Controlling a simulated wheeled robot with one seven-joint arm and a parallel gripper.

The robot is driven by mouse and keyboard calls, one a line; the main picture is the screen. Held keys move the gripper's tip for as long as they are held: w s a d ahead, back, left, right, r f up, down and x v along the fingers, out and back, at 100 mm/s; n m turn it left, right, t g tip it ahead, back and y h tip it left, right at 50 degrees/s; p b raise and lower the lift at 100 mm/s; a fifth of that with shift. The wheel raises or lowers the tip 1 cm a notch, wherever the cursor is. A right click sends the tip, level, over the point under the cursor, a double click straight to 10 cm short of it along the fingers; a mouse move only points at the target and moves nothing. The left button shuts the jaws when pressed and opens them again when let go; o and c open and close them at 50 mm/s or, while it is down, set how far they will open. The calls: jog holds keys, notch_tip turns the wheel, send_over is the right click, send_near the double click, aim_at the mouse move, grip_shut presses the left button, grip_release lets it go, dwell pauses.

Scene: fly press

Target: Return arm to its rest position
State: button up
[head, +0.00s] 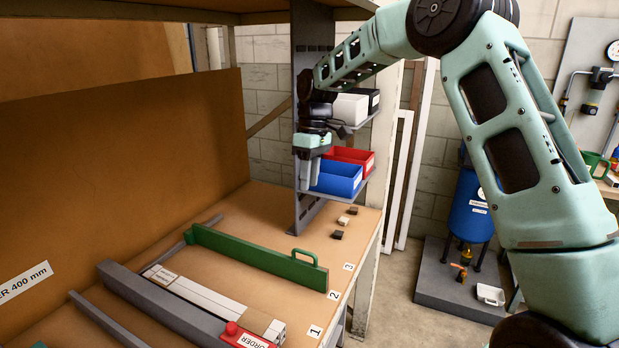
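My arm (500,130) rises at the right of the head view, bends at the top and reaches left over the wooden bench (262,215). My gripper (309,186) points down in front of the grey upright panel, just left of the blue bin (337,178). Its fingers look close together, but they are too small to tell whether they are open or shut. I see nothing held between them. I cannot tell whether the gripper touches the bin or the panel behind it.
A red bin (352,157), a white bin (350,108) and a black bin sit on the panel's shelves. Small blocks (344,221) lie on the bench. A green-handled bar (255,256) lies left of them. A blue tank (470,208) stands right.

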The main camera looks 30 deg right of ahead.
jog(key=s+a, duration=1.8)
jog(key=s, duration=0.1)
jog(key=s+f+t+h, duration=0.1)
jog(key=s+f, duration=0.1)
jog(key=s, duration=1.6)
jog(key=shift+a+f, duration=0.4)
jog(key=shift+n, duration=0.3)
